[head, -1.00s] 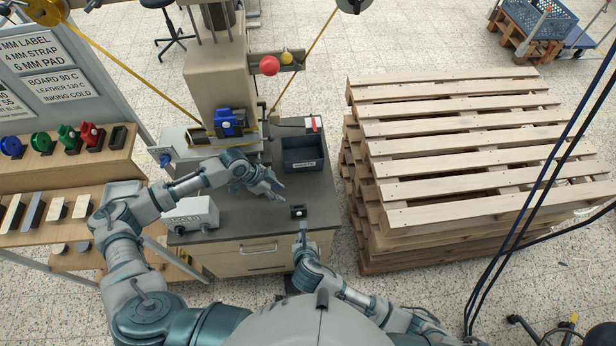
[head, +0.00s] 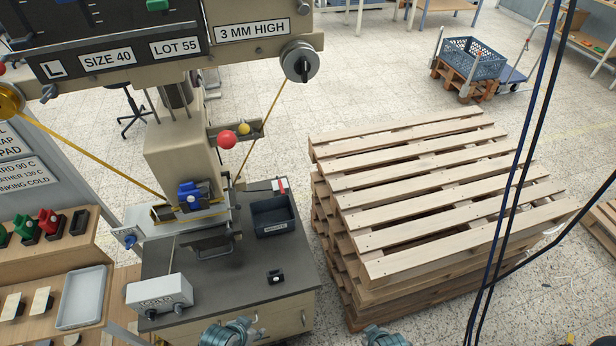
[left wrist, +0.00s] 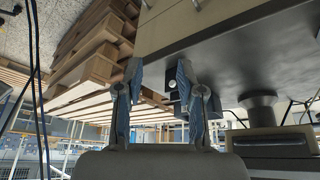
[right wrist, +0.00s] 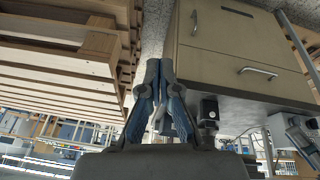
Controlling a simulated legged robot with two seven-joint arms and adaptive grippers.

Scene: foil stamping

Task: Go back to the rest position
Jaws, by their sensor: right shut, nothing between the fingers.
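My left gripper (left wrist: 159,80) shows in the left wrist view with its two fingers apart and nothing between them. My right gripper (right wrist: 160,72) shows in the right wrist view with its fingers together and empty. In the head view, only parts of my arms show at the bottom edge, the left part (head: 228,333) in front of the bench cabinet and the right part (head: 385,337) further right. Neither touches the bench top (head: 225,285). The fingertips are not clearly seen in the head view.
The press (head: 175,150) stands on the bench, with a blue-handled piece (head: 190,196), a dark bin (head: 272,215), a small black block (head: 276,276) and a control box (head: 160,290). Stacked pallets (head: 430,190) stand right. Shelves with a grey tray (head: 82,298) are left.

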